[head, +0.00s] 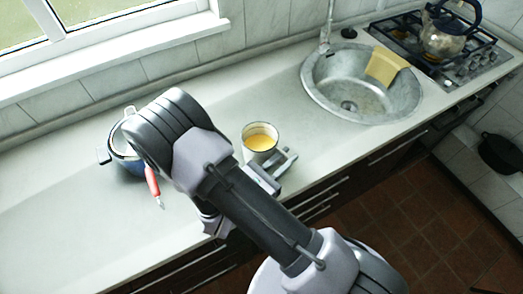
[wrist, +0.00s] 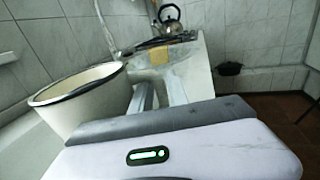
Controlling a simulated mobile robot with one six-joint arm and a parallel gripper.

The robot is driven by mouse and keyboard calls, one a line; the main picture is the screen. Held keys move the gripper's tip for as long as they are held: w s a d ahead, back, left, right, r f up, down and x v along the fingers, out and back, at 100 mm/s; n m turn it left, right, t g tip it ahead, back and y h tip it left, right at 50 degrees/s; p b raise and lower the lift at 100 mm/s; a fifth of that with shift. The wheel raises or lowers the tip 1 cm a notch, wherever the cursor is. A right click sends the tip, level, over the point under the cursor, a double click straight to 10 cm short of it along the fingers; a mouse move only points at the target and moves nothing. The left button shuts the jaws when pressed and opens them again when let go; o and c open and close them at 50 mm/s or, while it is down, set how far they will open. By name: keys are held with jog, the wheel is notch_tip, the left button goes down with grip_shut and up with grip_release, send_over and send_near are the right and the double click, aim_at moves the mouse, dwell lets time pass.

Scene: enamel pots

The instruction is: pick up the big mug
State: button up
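The big mug (head: 260,147) is a pale enamel mug with a dark rim and something yellow inside, upright on the counter near its front edge. In the wrist view the mug (wrist: 88,105) is large at the left, its dark-edged opening partly visible and its lower part hidden by my gripper body. I cannot make out its handle. My gripper (head: 284,167) is low beside the mug, on its front side in the head view. In the wrist view my gripper (wrist: 160,96) shows two separated fingers with nothing between them, to the right of the mug. I cannot tell whether a finger touches it.
A blue pot (head: 124,152) stands left on the counter, partly behind my arm. A red-handled utensil (head: 152,184) is beside it.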

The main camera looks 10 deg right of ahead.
grip_shut()
dwell(1.4)
